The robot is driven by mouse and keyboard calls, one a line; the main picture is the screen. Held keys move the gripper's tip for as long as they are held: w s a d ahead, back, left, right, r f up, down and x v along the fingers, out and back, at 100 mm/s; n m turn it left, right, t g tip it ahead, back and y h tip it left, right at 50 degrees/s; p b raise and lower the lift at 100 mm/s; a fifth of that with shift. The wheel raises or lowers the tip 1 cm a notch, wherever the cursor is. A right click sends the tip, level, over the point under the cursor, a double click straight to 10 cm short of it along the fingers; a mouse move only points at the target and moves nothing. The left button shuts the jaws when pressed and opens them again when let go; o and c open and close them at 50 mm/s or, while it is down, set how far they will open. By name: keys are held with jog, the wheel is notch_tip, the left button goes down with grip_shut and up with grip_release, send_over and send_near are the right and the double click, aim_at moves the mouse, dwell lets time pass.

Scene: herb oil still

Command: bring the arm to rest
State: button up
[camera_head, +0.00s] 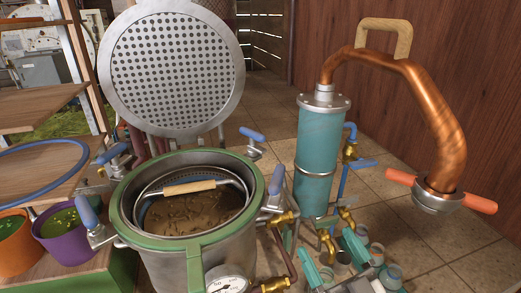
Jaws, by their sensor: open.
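My gripper (325,245) shows low in the head view, right of the pot. Its two teal fingers are spread apart, joined by a grey bar at the bottom edge. A brass valve shows between the fingers in the picture; I cannot tell how far behind them it lies. I see nothing held. Grey and teal parts to the right of the gripper look like my arm, folded low near the bottom edge.
A steel pot (165,262) with a green rim holds a basket of brown matter. A perforated disc (170,70) stands behind it. A teal cylinder (320,150) carries a copper pipe (430,100) arching right. Wooden shelves (45,105) stand left. Tiled floor is open at right.

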jog(key=s+d+f+m+g+h, duration=0.3)
jog(key=d+f+m+h, duration=0.25)
jog(key=d+h, duration=0.2)
jog(key=s+d+f+m+g+h, duration=0.35)
jog(key=d+f+h, duration=0.3)
jog(key=d, duration=0.25)
jog(key=s+a+f+n+g+y, duration=0.1)
jog(key=s+f+g+y, duration=0.1)
jog(key=s+f+g, duration=0.4)
jog(key=s+a+f+n+g+y, duration=0.1)
jog(key=s+f+g, duration=0.5)
jog(key=s, duration=1)
jog(key=shift+s+a+n+g+y, duration=0.15)
jog(key=shift+a+n+g+y, duration=0.15)
jog(key=shift+n+g+y, duration=0.4)
jog(key=shift+t, duration=0.25)
